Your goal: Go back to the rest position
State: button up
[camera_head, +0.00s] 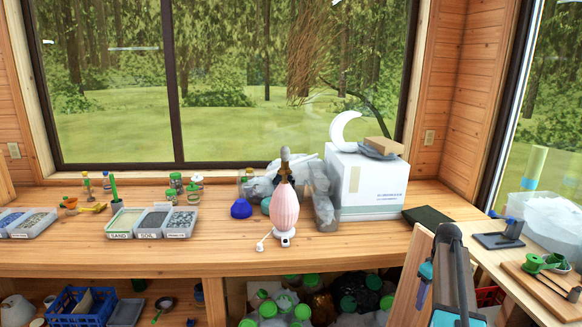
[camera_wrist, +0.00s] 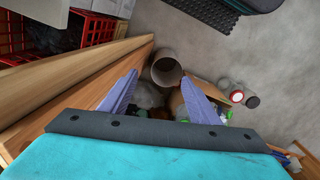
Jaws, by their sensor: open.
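My gripper (camera_wrist: 159,76) shows in the wrist view with its two purple fingers spread apart. Nothing is held between them. It points down past a wooden edge toward the floor, where a grey open cylinder (camera_wrist: 166,68) stands beyond the fingertips. In the head view my arm is at the lower right, in front of the bench (camera_head: 370,252); the fingertips cannot be made out there.
A wooden panel (camera_wrist: 70,85) runs close beside the left finger. A red crate (camera_wrist: 100,30) is at the upper left, and jars (camera_wrist: 236,95) stand on the floor at right. On the bench are a pink lamp (camera_head: 285,208), a white box (camera_head: 368,187) and labelled trays (camera_head: 152,223).

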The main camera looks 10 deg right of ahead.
jog(key=s+a+f+m, duration=0.1)
jog(key=s+a+f, duration=0.3)
jog(key=a+f, duration=0.55)
jog(key=s+a+f+m, duration=0.1)
jog(key=s+a+f, duration=0.3)
jog(key=a, duration=1)
jog(key=s+a+f+m, duration=0.1)
jog(key=s+a+f, duration=0.4)
jog(key=a, duration=0.7)
jog(key=s+f+g+b, duration=0.5)
jog(key=s+f+b, duration=0.1)
jog(key=s+f, duration=1.8)
jog(key=shift+s+d+f+g, duration=0.35)
jog(key=shift+s+f+g, duration=0.05)
jog(key=shift+f, duration=0.4)
jog(key=shift+c, duration=0.4)
jog(key=shift+a+r, duration=0.2)
jog(key=shift+a, duration=0.45)
jog(key=c, duration=0.6)
jog(key=shift+o, duration=0.2)
jog(key=shift+d, duration=0.1)
